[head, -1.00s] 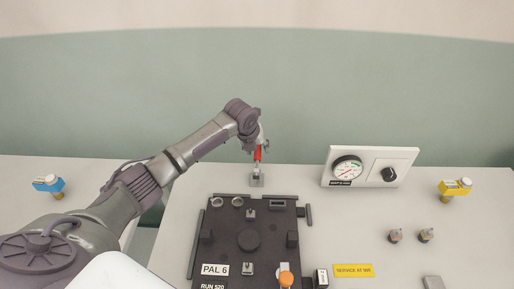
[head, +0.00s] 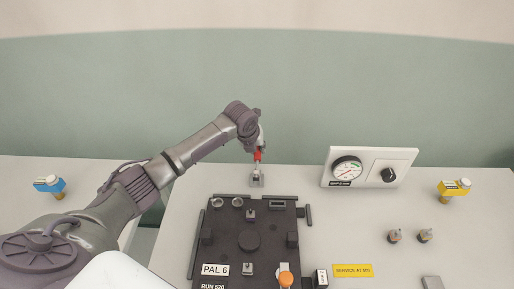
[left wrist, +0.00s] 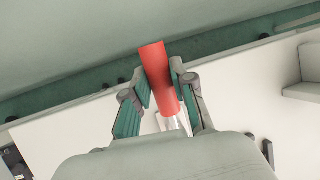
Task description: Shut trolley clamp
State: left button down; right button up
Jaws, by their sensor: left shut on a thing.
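The trolley clamp (head: 257,180) stands at the back edge of the table, behind the black pallet, with a grey metal base. Its red handle (head: 257,155) points up. My left gripper (head: 260,146) reaches it from above. In the left wrist view the red handle (left wrist: 160,78) lies between the two fingers of my left gripper (left wrist: 158,90), which are shut on it. A bright metal stem shows below the handle there. The clamp's base is hidden in the left wrist view. My right gripper is in no view.
The black pallet (head: 227,240) labelled PAL 6 lies in front of the clamp. A white gauge panel (head: 366,168) with a dial and knob stands to the right. A blue valve (head: 48,185) is far left, a yellow one (head: 454,187) far right. The table between panel and pallet is mostly clear.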

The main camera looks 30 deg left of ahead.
aim_at(257, 155)
pick_arm(q)
jog(key=shift+s+d+r+t+y+p, duration=0.1)
jog(key=shift+s+r+t+y+p, duration=0.15)
jog(key=shift+r+t+p, duration=0.35)
jog(key=shift+s+d+r+t+y+p, duration=0.1)
jog(key=shift+s+r+t+y+p, duration=0.15)
jog(key=shift+r+t+p, duration=0.3)
jog(key=shift+s+d+r+m+t+y+p, duration=0.3)
jog(key=shift+s+r+t+y+p, duration=0.1)
jog(key=shift+t, duration=0.45)
jog(key=shift+s+r+t, duration=0.15)
jog(key=shift+s+t, duration=0.05)
jog(key=shift+t, duration=0.2)
jog(key=shift+s+d+r+t+y+b, duration=0.25)
jog(key=shift+s+t+b, duration=0.1)
jog(key=shift+t, duration=0.2)
jog(key=shift+s+d+r+t+y+b, duration=0.15)
jog(key=shift+s+t+y+b, duration=0.15)
jog(key=shift+t, duration=0.25)
jog(key=shift+s+d+r+m+t+y+b, duration=0.2)
jog(key=shift+s+d+r+t+y+b, duration=0.1)
jog(key=shift+s+t+b, duration=0.35)
jog(key=shift+s+d+r+m+t+y+b, duration=0.25)
jog(key=shift+t+b, duration=0.2)
jog(key=shift+t, duration=0.3)
jog(key=shift+a+r, duration=0.1)
jog(key=c, duration=0.9)
grip_release()
jog(key=shift+s, duration=0.1)
jog(key=shift+c, duration=0.2)
